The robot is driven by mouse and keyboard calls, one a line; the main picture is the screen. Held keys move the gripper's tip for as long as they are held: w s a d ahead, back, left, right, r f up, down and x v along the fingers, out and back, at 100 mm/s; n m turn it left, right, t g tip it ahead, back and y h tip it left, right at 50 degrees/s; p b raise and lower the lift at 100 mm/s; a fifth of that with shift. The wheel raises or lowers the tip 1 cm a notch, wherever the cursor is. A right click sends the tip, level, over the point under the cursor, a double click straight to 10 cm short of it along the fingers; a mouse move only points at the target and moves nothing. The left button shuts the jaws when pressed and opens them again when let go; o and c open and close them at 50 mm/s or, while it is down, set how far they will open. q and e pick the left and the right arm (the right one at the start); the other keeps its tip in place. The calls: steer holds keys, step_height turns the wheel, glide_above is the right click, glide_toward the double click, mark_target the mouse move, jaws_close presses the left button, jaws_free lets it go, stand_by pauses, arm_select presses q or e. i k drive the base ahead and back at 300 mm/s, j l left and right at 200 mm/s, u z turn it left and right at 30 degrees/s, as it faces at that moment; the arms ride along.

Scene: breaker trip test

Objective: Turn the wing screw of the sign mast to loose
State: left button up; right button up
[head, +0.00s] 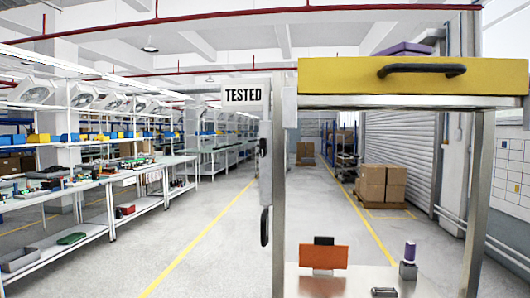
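A white sign reading "TESTED" (243,95) stands out to the left at the top of a slim grey upright, the sign mast (265,180), beside a metal frame post. A small black part (263,146) sits on the mast below the sign; I cannot tell whether it is the wing screw or which way it is turned. A longer black handle-like part (264,226) is lower on the same upright. Neither my left nor my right gripper is in view.
A yellow panel with a black handle (422,69) spans the frame's top. Below, a pale bench top (345,283) holds an orange plate (323,257) and a purple-topped grey block (408,262). Workbenches (70,188) line the left; cardboard boxes (381,183) stand behind. The aisle floor is clear.

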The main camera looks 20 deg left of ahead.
mark_target(263, 147)
steer(key=j+z, duration=0.1)
steer(key=j, duration=0.4)
steer(key=k+j+z, duration=0.1)
steer(key=j, duration=0.4)
steer(key=k+j+z, duration=0.15)
steer(key=j, duration=0.35)
